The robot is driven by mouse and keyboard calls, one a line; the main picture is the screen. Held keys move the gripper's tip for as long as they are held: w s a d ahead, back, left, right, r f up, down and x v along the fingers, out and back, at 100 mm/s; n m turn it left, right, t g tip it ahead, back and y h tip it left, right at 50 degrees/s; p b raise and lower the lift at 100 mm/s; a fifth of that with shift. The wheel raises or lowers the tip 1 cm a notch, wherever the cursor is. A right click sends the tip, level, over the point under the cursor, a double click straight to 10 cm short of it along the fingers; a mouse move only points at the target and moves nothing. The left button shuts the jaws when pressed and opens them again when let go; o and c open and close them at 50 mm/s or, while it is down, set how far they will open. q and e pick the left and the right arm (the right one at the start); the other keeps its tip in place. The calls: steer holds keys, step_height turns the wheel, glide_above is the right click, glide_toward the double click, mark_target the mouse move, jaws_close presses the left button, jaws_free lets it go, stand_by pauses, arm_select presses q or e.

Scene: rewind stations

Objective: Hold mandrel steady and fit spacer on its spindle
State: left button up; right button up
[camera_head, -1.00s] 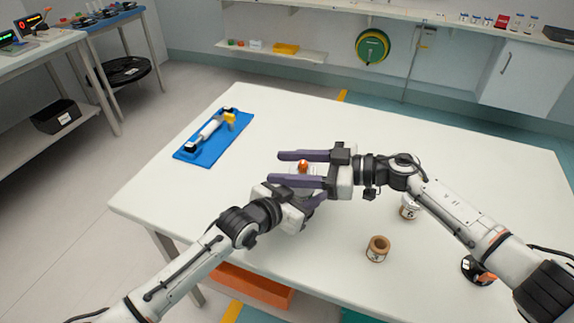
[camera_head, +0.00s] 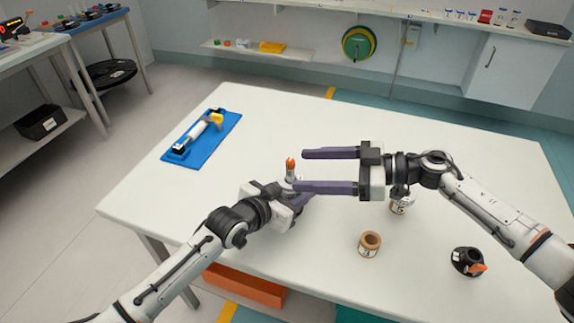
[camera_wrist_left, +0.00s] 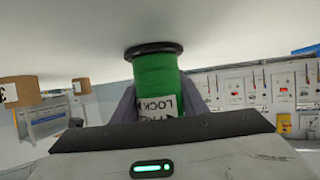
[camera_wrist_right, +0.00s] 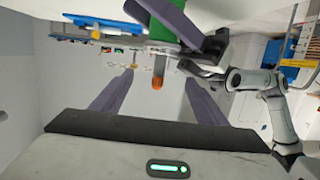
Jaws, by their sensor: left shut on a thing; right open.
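The mandrel stands on the white table, with an orange-tipped pale spindle (camera_head: 291,166) pointing up. Its green body (camera_wrist_left: 158,80) with a black flange shows in the left wrist view. My left gripper (camera_head: 297,196) is shut around this body. My right gripper (camera_head: 312,171) is open and level, just right of the spindle. The right wrist view shows the orange tip (camera_wrist_right: 157,84) beyond and between its spread fingers, with nothing held. I cannot clearly make out a spacer; the spindle's lower part is partly hidden by a right finger.
A brown ring-shaped core (camera_head: 370,242), a pale labelled piece (camera_head: 401,206) and a black piece with an orange part (camera_head: 467,261) stand at the right. A blue board (camera_head: 205,140) with a fixture lies at the back left. The table's middle back is clear.

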arm_select(q)
steer(key=shift+s+d, duration=0.15)
arm_select(e)
steer(key=v, duration=0.4)
steer(key=shift+w+r, duration=0.1)
steer(key=shift+r, duration=0.2)
arm_select(q)
steer(key=o, duration=1.3)
steer(key=shift+s, duration=0.1)
